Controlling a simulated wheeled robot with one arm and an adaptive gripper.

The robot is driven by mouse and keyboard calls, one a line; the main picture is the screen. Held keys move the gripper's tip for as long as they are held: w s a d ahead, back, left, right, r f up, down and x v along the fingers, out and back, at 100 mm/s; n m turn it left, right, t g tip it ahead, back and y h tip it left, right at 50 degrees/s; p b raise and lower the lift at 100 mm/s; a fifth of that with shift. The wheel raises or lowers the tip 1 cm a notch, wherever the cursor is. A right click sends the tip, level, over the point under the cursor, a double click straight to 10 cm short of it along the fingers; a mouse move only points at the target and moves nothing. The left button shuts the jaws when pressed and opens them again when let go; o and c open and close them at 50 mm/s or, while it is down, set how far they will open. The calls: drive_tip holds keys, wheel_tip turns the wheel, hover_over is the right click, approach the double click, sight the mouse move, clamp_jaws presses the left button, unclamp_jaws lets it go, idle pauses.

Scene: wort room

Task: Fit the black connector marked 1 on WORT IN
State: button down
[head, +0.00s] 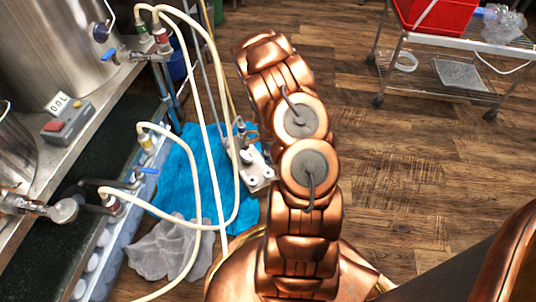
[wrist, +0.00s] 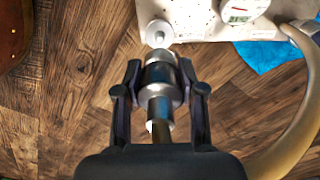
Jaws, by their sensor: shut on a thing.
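In the wrist view my gripper (wrist: 160,72) is shut on a silver-and-dark cylindrical connector (wrist: 160,88), one finger on each side. No WORT IN label can be read. In the head view the white unit (head: 262,178) stands left of my arm; my gripper and the held connector are hidden there.
A beige hose (wrist: 288,115) curves close by on the right in the wrist view. Several pale hoses (head: 203,100) loop left of my arm in the head view. A blue cloth (head: 185,180) lies on the floor. A wire cart (head: 450,65) stands back right; wooden floor between is clear.

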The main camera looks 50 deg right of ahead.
sight(268, 170)
drive_tip(key=shift+f+b, duration=0.65)
drive_tip(key=shift+f, duration=1.95)
drive_tip(key=shift+f+b, duration=0.35)
drive_tip(key=shift+f, duration=0.95)
drive_tip(key=c, duration=0.6)
unclamp_jaws()
drive_tip(key=shift+r, duration=0.1)
drive_tip(key=shift+r, duration=5.95)
